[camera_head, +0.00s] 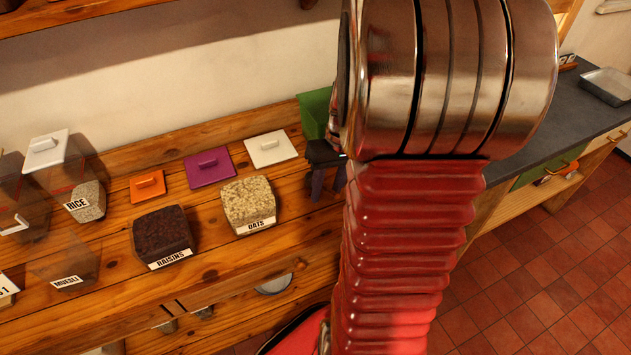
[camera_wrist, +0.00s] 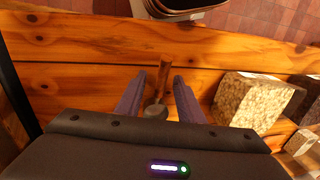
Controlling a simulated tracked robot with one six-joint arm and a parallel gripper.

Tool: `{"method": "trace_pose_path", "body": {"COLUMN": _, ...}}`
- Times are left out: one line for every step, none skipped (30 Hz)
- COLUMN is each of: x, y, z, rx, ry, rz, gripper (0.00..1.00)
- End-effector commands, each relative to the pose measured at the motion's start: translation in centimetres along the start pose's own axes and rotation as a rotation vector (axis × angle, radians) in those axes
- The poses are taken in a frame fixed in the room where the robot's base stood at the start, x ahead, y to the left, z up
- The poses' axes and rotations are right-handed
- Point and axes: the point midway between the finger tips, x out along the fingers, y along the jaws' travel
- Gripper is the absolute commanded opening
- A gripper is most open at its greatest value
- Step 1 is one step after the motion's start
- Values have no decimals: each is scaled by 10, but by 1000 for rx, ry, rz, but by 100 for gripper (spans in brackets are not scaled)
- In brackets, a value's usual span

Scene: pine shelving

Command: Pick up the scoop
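The scoop (camera_wrist: 163,82), with a brown wooden handle and a dark grey part nearer the gripper body, lies over the wooden shelf in the wrist view. My gripper (camera_wrist: 159,75) has its two fingers apart, one on each side of the scoop, with visible gaps between them and the handle. In the head view my gripper (camera_head: 329,190) points down over the right end of the shelf, beside the oats. I cannot make out the scoop there; my arm and gripper cover that area.
The oats container (camera_head: 248,205) stands left of my gripper, and also shows in the wrist view (camera_wrist: 252,100). Raisins (camera_head: 162,236) are farther left. White (camera_head: 270,149), purple (camera_head: 209,167) and orange (camera_head: 147,187) lids lie behind. A green panel (camera_head: 313,112) is behind my gripper.

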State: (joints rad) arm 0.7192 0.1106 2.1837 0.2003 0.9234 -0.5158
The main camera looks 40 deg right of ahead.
Motion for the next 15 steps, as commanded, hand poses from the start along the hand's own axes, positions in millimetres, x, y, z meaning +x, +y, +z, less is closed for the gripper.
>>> {"method": "trace_pose_path", "body": {"x": 0, "y": 0, "z": 0, "rx": 0, "ry": 0, "rz": 0, "gripper": 34}}
{"method": "trace_pose_path", "body": {"x": 0, "y": 0, "z": 0, "rx": 0, "ry": 0, "rz": 0, "gripper": 34}}
{"method": "trace_pose_path", "body": {"x": 0, "y": 0, "z": 0, "rx": 0, "ry": 0, "rz": 0, "gripper": 34}}
{"method": "trace_pose_path", "body": {"x": 0, "y": 0, "z": 0, "rx": 0, "ry": 0, "rz": 0, "gripper": 34}}
{"method": "trace_pose_path", "body": {"x": 0, "y": 0, "z": 0, "rx": 0, "ry": 0, "rz": 0, "gripper": 34}}
{"method": "trace_pose_path", "body": {"x": 0, "y": 0, "z": 0, "rx": 0, "ry": 1, "rz": 0, "gripper": 34}}
{"method": "trace_pose_path", "body": {"x": 0, "y": 0, "z": 0, "rx": 0, "ry": 1, "rz": 0, "gripper": 34}}
{"method": "trace_pose_path", "body": {"x": 0, "y": 0, "z": 0, "rx": 0, "ry": 1, "rz": 0, "gripper": 34}}
{"method": "trace_pose_path", "body": {"x": 0, "y": 0, "z": 0, "rx": 0, "ry": 1, "rz": 0, "gripper": 34}}
{"method": "trace_pose_path", "body": {"x": 0, "y": 0, "z": 0, "rx": 0, "ry": 1, "rz": 0, "gripper": 34}}
{"method": "trace_pose_path", "body": {"x": 0, "y": 0, "z": 0, "rx": 0, "ry": 1, "rz": 0, "gripper": 34}}
{"method": "trace_pose_path", "body": {"x": 0, "y": 0, "z": 0, "rx": 0, "ry": 1, "rz": 0, "gripper": 34}}
{"method": "trace_pose_path", "body": {"x": 0, "y": 0, "z": 0, "rx": 0, "ry": 1, "rz": 1, "gripper": 34}}
{"method": "trace_pose_path", "body": {"x": 0, "y": 0, "z": 0, "rx": 0, "ry": 1, "rz": 0, "gripper": 34}}
{"method": "trace_pose_path", "body": {"x": 0, "y": 0, "z": 0, "rx": 0, "ry": 1, "rz": 1, "gripper": 33}}
